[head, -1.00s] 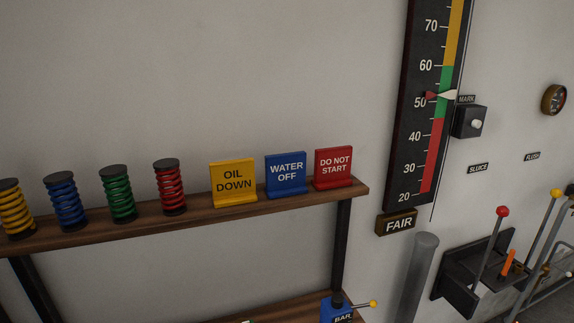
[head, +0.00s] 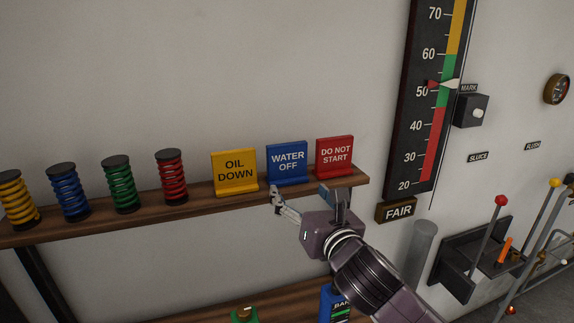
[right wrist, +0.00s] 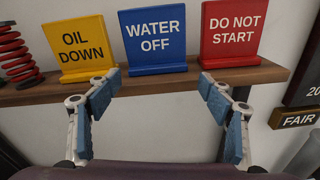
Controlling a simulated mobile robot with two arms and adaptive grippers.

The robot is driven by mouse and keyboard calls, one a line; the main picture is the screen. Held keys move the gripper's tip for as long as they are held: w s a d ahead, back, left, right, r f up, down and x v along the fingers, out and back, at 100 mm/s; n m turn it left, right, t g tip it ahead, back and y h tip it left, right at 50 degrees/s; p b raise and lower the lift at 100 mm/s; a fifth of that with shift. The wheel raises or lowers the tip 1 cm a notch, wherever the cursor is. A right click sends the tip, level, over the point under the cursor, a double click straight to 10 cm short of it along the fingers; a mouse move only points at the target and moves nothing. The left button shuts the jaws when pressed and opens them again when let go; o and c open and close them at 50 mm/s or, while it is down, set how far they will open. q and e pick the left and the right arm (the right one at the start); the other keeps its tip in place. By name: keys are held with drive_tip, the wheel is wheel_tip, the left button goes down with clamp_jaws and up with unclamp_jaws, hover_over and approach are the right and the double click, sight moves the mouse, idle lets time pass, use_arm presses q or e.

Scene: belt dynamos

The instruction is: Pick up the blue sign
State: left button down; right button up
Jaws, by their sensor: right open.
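The blue sign (head: 287,162), lettered WATER OFF, stands upright on the wooden shelf (head: 130,219) between the yellow OIL DOWN sign (head: 235,170) and the red DO NOT START sign (head: 334,155). In the right wrist view the blue sign (right wrist: 153,38) is straight ahead, centred between the fingers. My right gripper (head: 308,192) is open and empty, in front of the shelf edge and just below the blue sign. Both blue-padded fingers show in the right wrist view (right wrist: 156,83), apart from the sign. My left gripper is out of view.
Yellow, blue, green and red springs (head: 171,176) stand on the shelf's left part. A tall gauge board (head: 412,125) and levers (head: 487,245) are at the right. A lower shelf (head: 285,300) holds a blue and a green object.

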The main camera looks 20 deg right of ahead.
sight(288, 166)
drive_tip(key=shift+n+t, duration=0.3)
drive_tip(key=shift+n, duration=0.6)
drive_tip(key=w+r+p, duration=0.1)
drive_tip(key=w+r, duration=0.2)
drive_tip(key=shift+a, duration=0.15)
drive_tip(key=w+p, duration=0.1)
drive_tip(key=w, duration=0.1)
drive_tip(key=w+p, duration=0.1)
drive_tip(key=shift+w+a+r, duration=0.15)
drive_tip(key=shift+w, duration=0.85)
drive_tip(key=shift+c, duration=0.2)
drive_tip(key=c, duration=0.9)
